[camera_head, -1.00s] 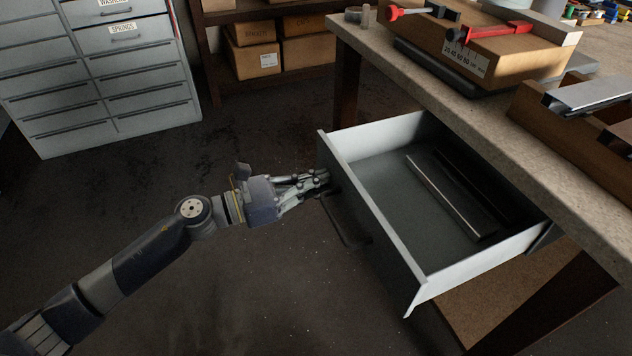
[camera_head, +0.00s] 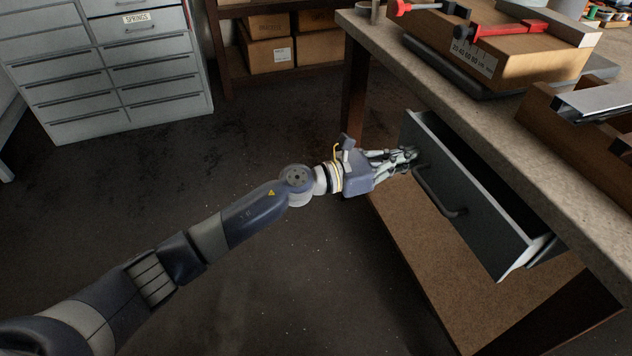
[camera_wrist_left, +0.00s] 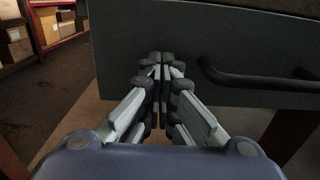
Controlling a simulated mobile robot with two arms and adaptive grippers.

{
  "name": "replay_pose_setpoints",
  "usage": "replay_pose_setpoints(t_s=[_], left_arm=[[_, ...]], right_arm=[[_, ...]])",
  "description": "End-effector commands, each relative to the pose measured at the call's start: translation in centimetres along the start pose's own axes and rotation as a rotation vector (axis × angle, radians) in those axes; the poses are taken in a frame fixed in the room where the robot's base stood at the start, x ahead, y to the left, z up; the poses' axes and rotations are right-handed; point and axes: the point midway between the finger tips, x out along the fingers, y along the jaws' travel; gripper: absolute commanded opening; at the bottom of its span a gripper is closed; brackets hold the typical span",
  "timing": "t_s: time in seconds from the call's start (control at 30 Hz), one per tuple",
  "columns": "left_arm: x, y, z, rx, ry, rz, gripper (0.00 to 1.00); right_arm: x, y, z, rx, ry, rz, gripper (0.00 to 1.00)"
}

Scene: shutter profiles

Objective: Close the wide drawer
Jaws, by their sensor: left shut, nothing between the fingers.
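The wide drawer (camera_head: 478,207) hangs under the workbench top and stands partly out, with a narrow dark gap showing behind its front. Its dark front panel (camera_wrist_left: 225,45) fills the upper part of the left wrist view. A dark bar handle (camera_head: 437,192) is on the front, and it also shows at right in the left wrist view (camera_wrist_left: 255,78). My left gripper (camera_head: 412,155) is shut and empty, its fingertips at the front panel near its far end, beside the handle. Whether they touch is hard to tell. My right gripper is in neither view.
The workbench top (camera_head: 450,95) carries red clamps (camera_head: 510,28) on a cardboard box (camera_head: 470,60) and metal profiles (camera_head: 600,98) at right. A lower wooden shelf (camera_head: 420,240) lies below the drawer. A grey cabinet (camera_head: 110,75) stands at back left. The floor between is clear.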

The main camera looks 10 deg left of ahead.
Motion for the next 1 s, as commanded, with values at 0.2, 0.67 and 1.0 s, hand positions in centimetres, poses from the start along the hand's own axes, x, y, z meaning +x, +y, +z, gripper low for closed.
replay_pose_setpoints(t_s=[0.2, 0.67, 1.0], left_arm=[[3.8, 0.0, -0.2, 0.0, -0.001, 0.0, 0.0], [6.3, 0.0, 0.0, 0.0, -0.001, 0.001, 0.0], [6.4, 0.1, 0.2, 0.001, -0.005, 0.003, 0.0]], right_arm=[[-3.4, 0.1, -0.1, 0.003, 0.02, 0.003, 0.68], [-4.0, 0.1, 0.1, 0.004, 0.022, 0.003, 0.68], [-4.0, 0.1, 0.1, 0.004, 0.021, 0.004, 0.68]])
